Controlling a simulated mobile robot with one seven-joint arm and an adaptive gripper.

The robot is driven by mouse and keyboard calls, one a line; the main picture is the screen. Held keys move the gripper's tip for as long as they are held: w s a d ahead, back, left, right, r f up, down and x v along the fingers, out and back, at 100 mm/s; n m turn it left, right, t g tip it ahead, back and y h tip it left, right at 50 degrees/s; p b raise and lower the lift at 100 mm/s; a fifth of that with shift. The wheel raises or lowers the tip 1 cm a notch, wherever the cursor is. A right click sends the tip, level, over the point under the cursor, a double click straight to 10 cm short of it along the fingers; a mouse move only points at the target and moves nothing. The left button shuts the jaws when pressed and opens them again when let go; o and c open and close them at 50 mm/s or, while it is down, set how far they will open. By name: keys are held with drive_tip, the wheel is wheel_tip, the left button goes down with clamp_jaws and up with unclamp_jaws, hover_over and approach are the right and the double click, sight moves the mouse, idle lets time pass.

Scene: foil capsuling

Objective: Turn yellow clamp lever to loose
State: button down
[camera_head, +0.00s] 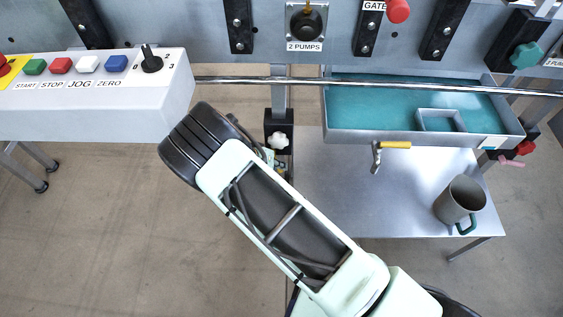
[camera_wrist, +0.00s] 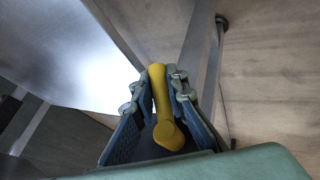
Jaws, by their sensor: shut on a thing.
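In the wrist view, the yellow clamp lever (camera_wrist: 167,132) stands between the two fingers of my gripper (camera_wrist: 157,80). It has a rounded knob at the near end and a bar reaching away past the fingertips. My gripper is shut on it, with a blue-grey padded finger on each side. In the head view, my arm covers the gripper and most of what it holds. Which way the lever is set cannot be told.
A black bracket with a white knob (camera_head: 278,140) sits on the post beside my wrist. A yellow-handled tap (camera_head: 395,145) hangs under the teal tray (camera_head: 350,136). A grey mug (camera_head: 462,196) stands on the metal table (camera_head: 340,210). A control box (camera_head: 100,115) is at left.

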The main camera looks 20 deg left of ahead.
drive_tip(key=shift+s+a+f+y, duration=0.1)
drive_tip(key=shift+s+a+y, duration=0.05)
drive_tip(key=shift+y, duration=0.25)
drive_tip(key=c, duration=1.9)
unclamp_jaws()
drive_tip(key=v, duration=0.7)
drive_tip(key=shift+r, duration=0.25)
drive_tip(key=shift+a, duration=0.1)
